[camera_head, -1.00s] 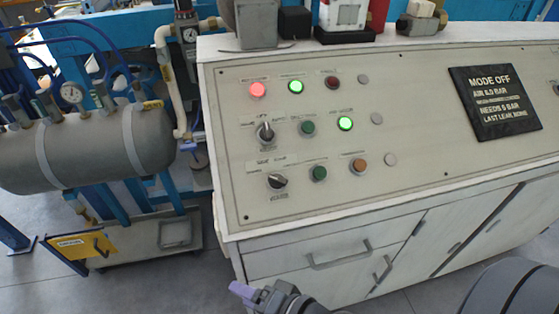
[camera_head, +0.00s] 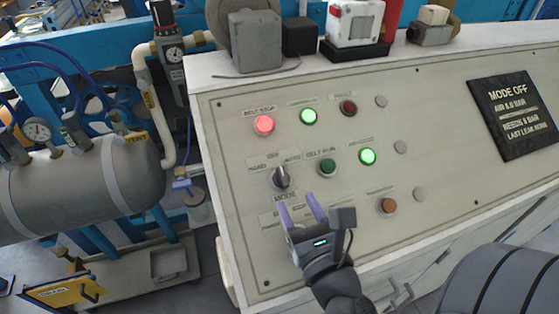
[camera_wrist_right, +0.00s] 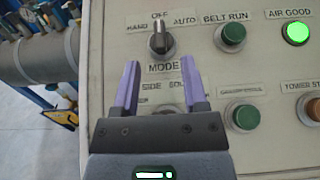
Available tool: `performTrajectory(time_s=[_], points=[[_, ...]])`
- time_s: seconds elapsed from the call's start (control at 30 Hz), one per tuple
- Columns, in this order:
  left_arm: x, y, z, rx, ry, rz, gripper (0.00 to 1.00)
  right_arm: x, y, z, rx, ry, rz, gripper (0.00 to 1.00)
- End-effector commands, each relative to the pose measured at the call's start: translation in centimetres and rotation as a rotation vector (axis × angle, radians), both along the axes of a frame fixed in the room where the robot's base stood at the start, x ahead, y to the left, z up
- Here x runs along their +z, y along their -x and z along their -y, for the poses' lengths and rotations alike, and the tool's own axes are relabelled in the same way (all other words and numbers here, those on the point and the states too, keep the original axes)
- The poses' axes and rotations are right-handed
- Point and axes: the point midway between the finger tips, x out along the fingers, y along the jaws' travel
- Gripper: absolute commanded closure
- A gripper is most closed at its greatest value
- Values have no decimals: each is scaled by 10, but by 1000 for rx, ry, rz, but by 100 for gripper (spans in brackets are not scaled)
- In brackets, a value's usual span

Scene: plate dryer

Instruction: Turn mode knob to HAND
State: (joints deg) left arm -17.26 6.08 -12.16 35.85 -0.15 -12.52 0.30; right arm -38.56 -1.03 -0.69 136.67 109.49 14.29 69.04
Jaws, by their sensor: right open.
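The mode knob (camera_head: 281,178) is a dark knob with a lighter face on the sloped panel, with labels HAND, OFF and AUTO around it and MODE below. Its handle stands about upright, toward OFF. It also shows in the right wrist view (camera_wrist_right: 161,40), above and between my fingertips. My right gripper (camera_head: 297,205) is open and empty, with purple fingers pointing up at the panel, just below the knob and apart from it. It also shows in the right wrist view (camera_wrist_right: 160,78). A second knob below is mostly hidden behind my right gripper. My left gripper is not in view.
Beside the knob is a green BELT RUN button (camera_head: 327,167) and a lit green AIR GOOD lamp (camera_head: 368,156). A lit red lamp (camera_head: 264,124) is above. A black sign (camera_head: 513,117) reads MODE OFF. A grey tank (camera_head: 85,185) stands left of the panel.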

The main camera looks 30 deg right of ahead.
Motion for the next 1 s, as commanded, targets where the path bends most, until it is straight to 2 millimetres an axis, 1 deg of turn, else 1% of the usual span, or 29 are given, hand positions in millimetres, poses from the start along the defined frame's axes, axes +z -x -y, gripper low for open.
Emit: performTrajectory(time_s=[0.03,0.1,0.2,0.33,0.5,0.77,0.8,0.97,1.0], points=[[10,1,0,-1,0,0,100,7,-11,2,3,4,6,44],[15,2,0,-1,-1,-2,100,7,-26,6,3,6,6,44],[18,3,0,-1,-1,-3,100,4,-45,10,3,6,4,44],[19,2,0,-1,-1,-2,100,2,-62,14,4,6,3,44],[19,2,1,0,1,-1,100,1,-73,17,3,5,1,44],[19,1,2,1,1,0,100,1,-74,17,3,6,0,44],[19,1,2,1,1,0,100,1,-74,17,3,6,0,53],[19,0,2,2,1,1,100,1,-74,17,4,6,0,86],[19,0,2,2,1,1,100,1,-74,17,4,6,0,95]])
